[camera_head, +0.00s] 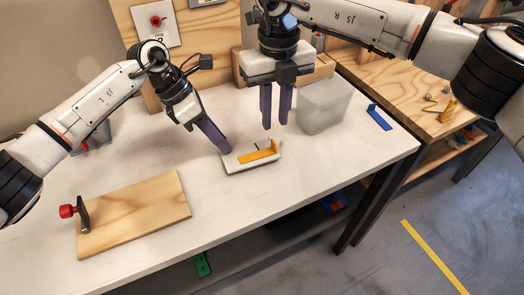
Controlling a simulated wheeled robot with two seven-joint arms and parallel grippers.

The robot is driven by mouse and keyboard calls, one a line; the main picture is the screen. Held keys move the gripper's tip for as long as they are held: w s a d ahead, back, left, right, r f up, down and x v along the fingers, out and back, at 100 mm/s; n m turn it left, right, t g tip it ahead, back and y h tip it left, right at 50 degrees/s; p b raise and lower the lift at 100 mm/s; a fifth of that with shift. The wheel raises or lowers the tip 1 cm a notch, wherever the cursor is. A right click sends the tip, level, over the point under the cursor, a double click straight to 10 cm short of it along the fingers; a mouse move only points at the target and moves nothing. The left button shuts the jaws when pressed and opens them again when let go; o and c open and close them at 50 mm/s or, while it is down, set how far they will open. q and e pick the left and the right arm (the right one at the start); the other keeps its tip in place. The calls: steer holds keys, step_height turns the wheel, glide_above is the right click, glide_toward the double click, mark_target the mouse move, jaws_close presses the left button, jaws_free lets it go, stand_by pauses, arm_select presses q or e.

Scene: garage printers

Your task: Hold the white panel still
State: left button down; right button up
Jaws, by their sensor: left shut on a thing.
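A small white panel (233,166) lies on the light table, with a yellow-orange piece (258,156) on it. My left gripper (224,147) reaches down from the left and is shut on the panel's back left edge. Its fingertips hide that edge. My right gripper (275,123) points straight down above the table, behind and to the right of the panel. Its two purple fingers are apart with nothing between them.
A translucent bin (323,106) stands right of my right gripper, with a blue piece (379,117) beyond it. A wooden board (135,214) with a red-knobbed clamp (72,211) lies at the front left. The table's front middle is clear.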

mark_target(274, 142)
arm_select(q)
steer(key=shift+f, duration=0.1)
arm_select(e)
step_height(274, 142, down, 7)
steer(key=shift+f, duration=0.2)
jaws_close()
steer(key=shift+r, duration=0.1)
stand_by(0.4)
steer(key=shift+r, duration=1.9)
arm_select(q)
steer(key=c, duration=1.6)
jaws_free()
